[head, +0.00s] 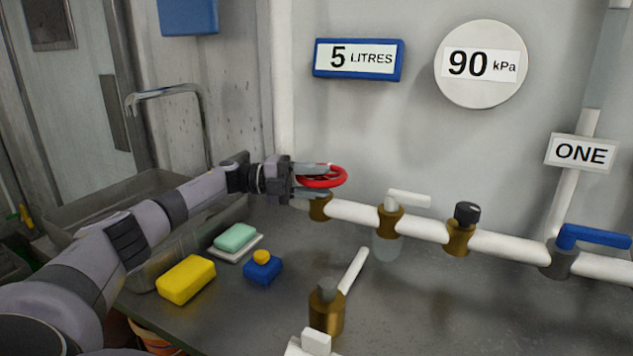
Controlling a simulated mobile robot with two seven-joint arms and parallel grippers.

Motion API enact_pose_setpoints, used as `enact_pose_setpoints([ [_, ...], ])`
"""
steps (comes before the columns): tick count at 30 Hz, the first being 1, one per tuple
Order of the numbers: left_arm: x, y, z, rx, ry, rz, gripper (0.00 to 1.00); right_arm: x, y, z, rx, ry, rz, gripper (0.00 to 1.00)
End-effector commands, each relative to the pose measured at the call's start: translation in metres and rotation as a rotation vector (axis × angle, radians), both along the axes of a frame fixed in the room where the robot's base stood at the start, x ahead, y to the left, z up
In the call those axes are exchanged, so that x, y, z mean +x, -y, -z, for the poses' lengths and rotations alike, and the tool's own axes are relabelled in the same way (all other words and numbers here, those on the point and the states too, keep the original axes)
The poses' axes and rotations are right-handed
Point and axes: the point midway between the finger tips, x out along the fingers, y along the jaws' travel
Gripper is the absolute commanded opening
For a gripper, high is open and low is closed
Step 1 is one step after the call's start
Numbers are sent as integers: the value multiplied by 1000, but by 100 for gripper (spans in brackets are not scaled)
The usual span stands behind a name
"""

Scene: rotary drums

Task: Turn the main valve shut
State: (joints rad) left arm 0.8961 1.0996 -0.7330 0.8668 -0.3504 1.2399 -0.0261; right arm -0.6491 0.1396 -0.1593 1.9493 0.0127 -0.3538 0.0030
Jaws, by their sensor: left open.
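A red handwheel (335,177) sits on a brass valve body (320,207) at the left end of the white pipe. No label on it reads as main valve. My left gripper (318,180) reaches in from the left, with its jaws open at the handwheel. One finger shows by the wheel's upper side and one below it, and they hide its left part. I cannot tell whether the fingers touch the rim. My right gripper is not in view.
The white pipe (510,247) carries a white-lever valve (407,198), a black-knob valve (466,214) and a blue-lever valve (595,236). A yellow sponge (186,279) and soap (235,237) lie on the counter.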

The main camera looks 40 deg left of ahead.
Motion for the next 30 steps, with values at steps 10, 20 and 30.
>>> enact_pose_setpoints([
  [10,-33,-42,3,2,-1,-5,45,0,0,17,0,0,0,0],
  [20,-44,-54,0,-1,-1,-1,45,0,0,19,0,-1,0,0],
  [30,-44,-54,0,0,-1,-1,45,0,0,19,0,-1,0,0],
])
